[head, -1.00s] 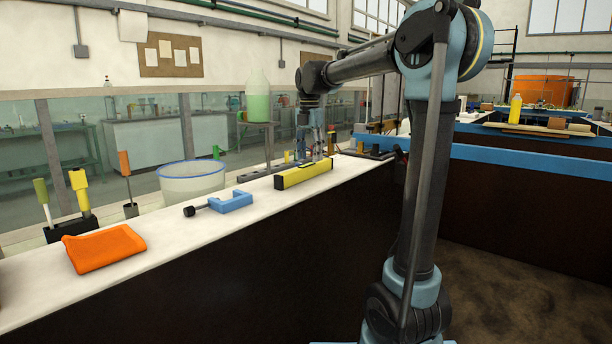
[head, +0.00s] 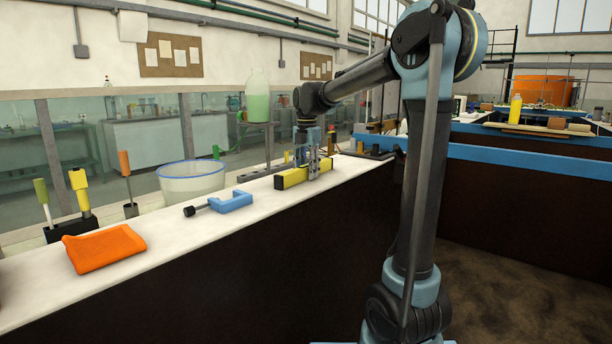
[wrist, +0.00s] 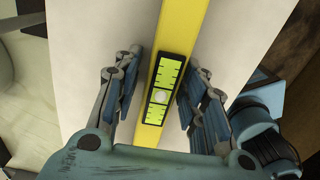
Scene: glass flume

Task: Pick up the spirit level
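The spirit level is a yellow bar with a dark-framed vial window. In the head view the spirit level (head: 292,179) lies on the white counter top near its right part. In the wrist view the spirit level (wrist: 184,30) runs up between the fingers, with its bright vial window at the height of the fingertips. My gripper (head: 314,164) is down at the level, with fingers on both sides of it. In the wrist view my gripper (wrist: 160,84) is open, with a gap between each finger and the bar. No finger clearly touches it.
A blue clamp (head: 232,202) lies left of the level. An orange cloth (head: 104,248) lies farther left. A clear tub (head: 192,184) with a blue rim and a stand with a green-filled bottle (head: 257,96) are behind. The counter's front edge is close to the level.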

